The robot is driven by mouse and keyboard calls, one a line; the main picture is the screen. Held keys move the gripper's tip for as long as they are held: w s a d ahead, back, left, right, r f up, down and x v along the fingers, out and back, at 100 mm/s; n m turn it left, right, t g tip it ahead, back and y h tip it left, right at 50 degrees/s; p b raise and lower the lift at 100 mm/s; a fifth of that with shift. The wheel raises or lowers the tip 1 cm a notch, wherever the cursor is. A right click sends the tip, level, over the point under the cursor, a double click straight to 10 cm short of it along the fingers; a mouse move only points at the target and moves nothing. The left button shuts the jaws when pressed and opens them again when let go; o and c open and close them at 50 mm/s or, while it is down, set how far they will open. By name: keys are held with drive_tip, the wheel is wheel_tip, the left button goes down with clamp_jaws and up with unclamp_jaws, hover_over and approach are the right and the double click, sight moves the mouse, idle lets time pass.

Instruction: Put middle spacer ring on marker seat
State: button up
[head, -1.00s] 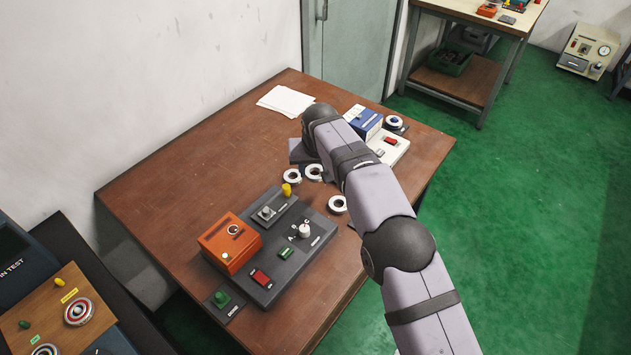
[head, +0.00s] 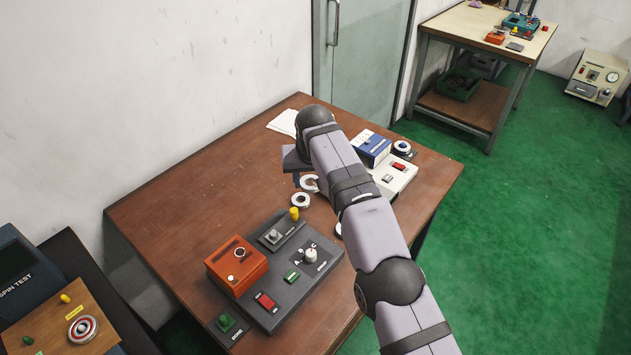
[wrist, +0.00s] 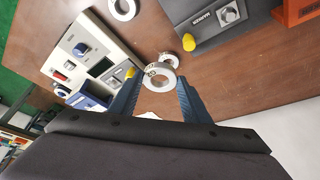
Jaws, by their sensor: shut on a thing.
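The middle spacer ring (wrist: 160,78), pale with dark lettering, is between my fingertips in the wrist view. My gripper (wrist: 158,88) is shut on it. In the head view this ring (head: 309,184) shows partly behind my arm, above the table. A second ring (head: 301,200) lies on the table just in front; in the wrist view it (wrist: 165,57) is partly covered by the held ring. A third ring (head: 339,229) lies to the right, mostly behind my arm; it shows at the wrist view's top (wrist: 124,9).
A dark grey panel (head: 318,266) with an orange box (head: 236,262) and a yellow knob (head: 294,214) stands in front. A white device (head: 398,176), a blue box (head: 371,148) and a round white-rimmed part (head: 403,147) are at right. The table's left side (head: 190,200) is clear.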

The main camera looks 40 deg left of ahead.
drive_tip(key=s+a+r+n+p, duration=0.15)
drive_tip(key=s+r, duration=0.25)
drive_tip(key=s, duration=0.6)
drive_tip(key=s+f+n, duration=0.1)
drive_tip(key=s+f+n+g, duration=0.1)
drive_tip(key=f, duration=0.1)
drive_tip(key=s+f+n+y, duration=0.1)
drive_tip(key=f+n, duration=0.1)
drive_tip(key=shift+d+g, duration=0.35)
drive_tip(key=shift+g, duration=0.05)
drive_tip(key=shift+f, duration=0.1)
drive_tip(key=shift+f+b, duration=1.75)
drive_tip(key=shift+f, duration=0.25)
drive_tip(key=shift+p, duration=0.45)
